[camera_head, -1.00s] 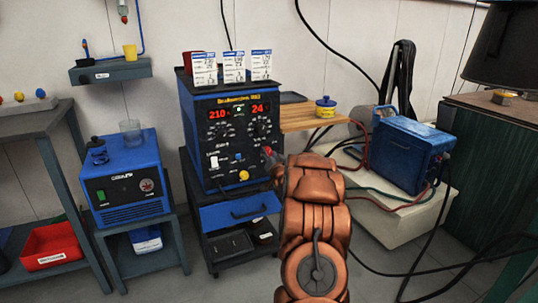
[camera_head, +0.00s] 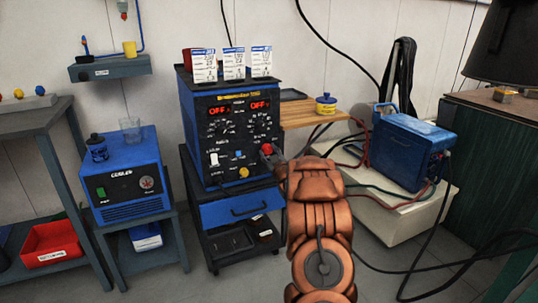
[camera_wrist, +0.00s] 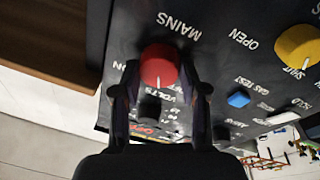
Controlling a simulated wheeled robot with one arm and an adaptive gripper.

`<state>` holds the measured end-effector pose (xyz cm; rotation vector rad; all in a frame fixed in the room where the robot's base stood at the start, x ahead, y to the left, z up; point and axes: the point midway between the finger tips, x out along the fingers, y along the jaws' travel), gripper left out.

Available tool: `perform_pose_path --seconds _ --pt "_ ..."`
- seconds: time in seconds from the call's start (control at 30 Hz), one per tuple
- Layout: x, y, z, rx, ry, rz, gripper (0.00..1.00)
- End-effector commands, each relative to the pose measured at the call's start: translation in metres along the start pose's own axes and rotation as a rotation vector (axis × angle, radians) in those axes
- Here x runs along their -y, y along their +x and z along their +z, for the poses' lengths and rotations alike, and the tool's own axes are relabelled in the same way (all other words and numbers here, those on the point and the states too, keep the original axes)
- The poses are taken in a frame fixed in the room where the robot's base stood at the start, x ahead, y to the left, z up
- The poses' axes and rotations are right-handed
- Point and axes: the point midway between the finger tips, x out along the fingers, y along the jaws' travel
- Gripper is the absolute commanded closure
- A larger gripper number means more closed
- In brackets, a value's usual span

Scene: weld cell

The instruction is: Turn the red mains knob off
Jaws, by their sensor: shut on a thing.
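The red mains knob (camera_head: 267,149) is at the lower right of the front panel of the blue-and-black welding machine (camera_head: 236,178). In the wrist view the red knob (camera_wrist: 158,62) sits between the two fingertips of my gripper (camera_wrist: 158,78), beside the word MAINS. My gripper is shut on it, one finger on each side. A white mark on the knob points down in that view. In the head view both red displays (camera_head: 239,108) read OFF. My arm hides part of the panel's right edge in the head view.
A yellow knob (camera_wrist: 298,46) and a blue button (camera_wrist: 238,99) are near the red knob. Printed cards (camera_head: 233,63) stand on the machine. Cables run along the right side.

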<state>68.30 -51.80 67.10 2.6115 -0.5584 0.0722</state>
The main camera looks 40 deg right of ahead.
Motion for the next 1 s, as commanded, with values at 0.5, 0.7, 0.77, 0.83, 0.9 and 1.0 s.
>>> perform_pose_path --seconds 0.5,0.7,0.77,0.83,0.9,1.0 --pt "0.0018 0.0003 0.0007 -0.036 -0.305 -0.036 0.92" --pt "0.0014 0.0004 0.0003 -0.04 -0.341 -0.04 0.92" --pt "0.0013 0.0004 0.0001 -0.041 -0.346 -0.04 0.92" --pt "0.0014 0.0004 0.0001 -0.041 -0.349 -0.041 0.92" --pt "0.0014 0.0005 0.0 -0.041 -0.349 -0.041 0.92" --pt "0.0015 0.0004 0.0 -0.041 -0.349 -0.041 0.92"
